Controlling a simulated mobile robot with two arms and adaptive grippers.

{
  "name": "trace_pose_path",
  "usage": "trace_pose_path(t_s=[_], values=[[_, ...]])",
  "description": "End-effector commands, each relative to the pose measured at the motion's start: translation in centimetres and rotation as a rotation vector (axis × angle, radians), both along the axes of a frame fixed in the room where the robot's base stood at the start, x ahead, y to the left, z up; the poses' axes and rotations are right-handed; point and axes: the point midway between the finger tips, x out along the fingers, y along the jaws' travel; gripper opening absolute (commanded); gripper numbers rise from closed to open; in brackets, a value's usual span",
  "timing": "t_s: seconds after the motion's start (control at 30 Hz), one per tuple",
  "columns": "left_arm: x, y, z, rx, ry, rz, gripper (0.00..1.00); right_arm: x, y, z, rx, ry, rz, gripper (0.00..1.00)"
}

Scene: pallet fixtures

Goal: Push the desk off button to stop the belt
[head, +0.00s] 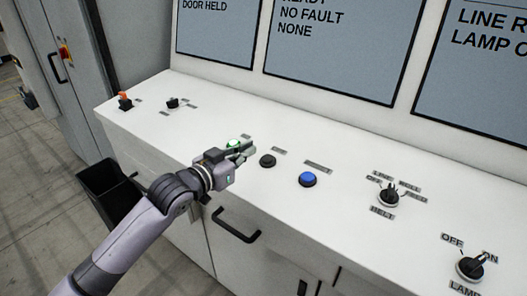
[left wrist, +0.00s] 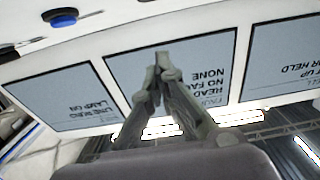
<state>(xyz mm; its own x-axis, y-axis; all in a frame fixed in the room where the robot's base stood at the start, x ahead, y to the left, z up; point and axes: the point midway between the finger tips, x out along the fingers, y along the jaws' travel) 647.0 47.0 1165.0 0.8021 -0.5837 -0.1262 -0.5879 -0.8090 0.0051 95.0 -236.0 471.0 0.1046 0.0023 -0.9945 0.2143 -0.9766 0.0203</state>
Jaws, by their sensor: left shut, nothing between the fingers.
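The white control desk (head: 330,230) carries a row of buttons and switches. A green lit button (head: 233,143) is partly hidden behind my left gripper (head: 249,147). A black button (head: 267,160) sits just right of the fingertips, and a blue button (head: 307,179) is further right. The small labels by these buttons are too small to read, so I cannot tell which is off. My left gripper is shut and empty, over the desk top by the green button; contact cannot be told. Its closed fingers (left wrist: 159,72) show in the left wrist view, with the blue button (left wrist: 64,18) at top left.
Two rotary selectors (head: 388,197) (head: 470,268) stand on the desk at right. An orange-topped switch (head: 124,100) and a small black switch (head: 172,103) are at far left. Screens (head: 335,50) rise behind. A black bin (head: 108,190) stands before the desk.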

Motion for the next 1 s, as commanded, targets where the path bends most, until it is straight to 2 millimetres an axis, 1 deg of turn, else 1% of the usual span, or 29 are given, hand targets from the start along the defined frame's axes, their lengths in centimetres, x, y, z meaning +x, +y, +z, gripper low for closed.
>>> trace_pose_path(t_s=[0.03,0.1,0.33,0.37,0.43,0.6,0.73,1.0], values=[[0.9,-0.8,0.3,-0.003,0.002,-0.001,0.00,-0.2,0.0,0.7,0.000,0.004,0.000,0.40],[2.2,-1.6,0.2,-0.001,0.000,0.000,0.00,-0.5,0.0,1.1,-0.001,0.008,0.000,0.40],[5.5,-4.1,-0.5,0.001,-0.001,0.000,0.00,-1.1,0.0,2.2,-0.002,0.017,-0.001,0.40],[5.4,-3.9,-1.5,0.003,0.007,0.001,0.00,-1.1,0.0,2.5,-0.001,0.017,-0.001,0.40],[5.4,-4.0,-2.6,0.002,0.005,0.001,0.00,-1.1,0.0,2.8,-0.001,0.017,-0.001,0.40],[5.6,-4.0,-4.2,0.001,0.000,0.001,0.00,-1.1,0.1,3.3,0.000,0.017,-0.002,0.40],[5.6,-4.1,-4.7,0.001,0.000,0.001,0.00,-1.1,0.3,3.3,0.003,0.017,-0.003,0.40],[5.6,-4.1,-4.8,0.001,-0.001,0.001,0.00,-1.0,0.3,3.3,0.003,0.015,-0.004,0.40]])
